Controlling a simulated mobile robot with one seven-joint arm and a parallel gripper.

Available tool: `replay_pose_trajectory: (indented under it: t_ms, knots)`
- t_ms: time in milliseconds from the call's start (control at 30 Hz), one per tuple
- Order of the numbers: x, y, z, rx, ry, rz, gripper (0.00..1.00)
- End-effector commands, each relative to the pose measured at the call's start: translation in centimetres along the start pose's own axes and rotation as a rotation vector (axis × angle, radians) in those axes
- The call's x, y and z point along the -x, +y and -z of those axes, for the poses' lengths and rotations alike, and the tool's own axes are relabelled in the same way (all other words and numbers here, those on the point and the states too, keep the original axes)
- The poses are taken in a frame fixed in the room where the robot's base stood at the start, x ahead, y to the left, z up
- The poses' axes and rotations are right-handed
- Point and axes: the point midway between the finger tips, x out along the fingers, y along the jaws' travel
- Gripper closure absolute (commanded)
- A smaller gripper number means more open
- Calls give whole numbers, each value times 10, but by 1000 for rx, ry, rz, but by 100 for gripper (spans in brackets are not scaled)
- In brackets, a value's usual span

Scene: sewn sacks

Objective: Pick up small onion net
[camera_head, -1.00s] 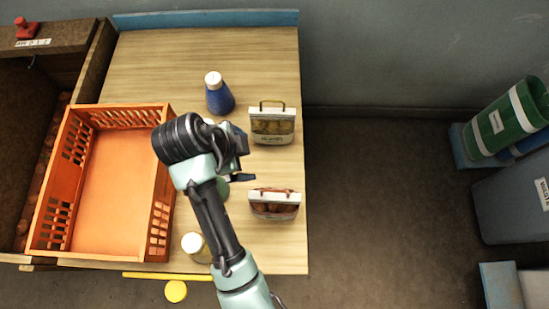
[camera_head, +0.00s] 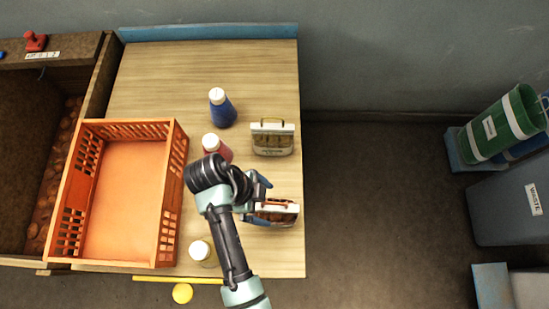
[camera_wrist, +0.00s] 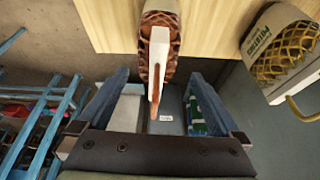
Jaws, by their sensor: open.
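The small onion net (camera_head: 280,211) has reddish-brown contents under a white top band and lies near the right edge of the wooden table. In the wrist view the onion net (camera_wrist: 156,50) is upright in the picture, its white band and brown handle reaching down between the fingers. My gripper (camera_head: 262,194) is at the net's left side in the head view, partly covering it. In the wrist view my gripper (camera_wrist: 160,88) is open, with one blue finger on each side of the band and gaps showing. Whether either finger touches the net is unclear.
A second net sack (camera_head: 272,138) with olive-yellow contents stands behind the onion net; it also shows in the wrist view (camera_wrist: 285,50). A blue bottle (camera_head: 222,108), a red bottle (camera_head: 217,149) and a white-capped jar (camera_head: 202,252) stand nearby. An empty orange crate (camera_head: 176,205) is left.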

Motion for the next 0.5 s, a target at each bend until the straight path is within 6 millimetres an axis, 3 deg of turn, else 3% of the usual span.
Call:
replay_pose_trajectory:
  t_ms: [500]
  knots:
    - [-53,6,4,-1,-1,-1,0]
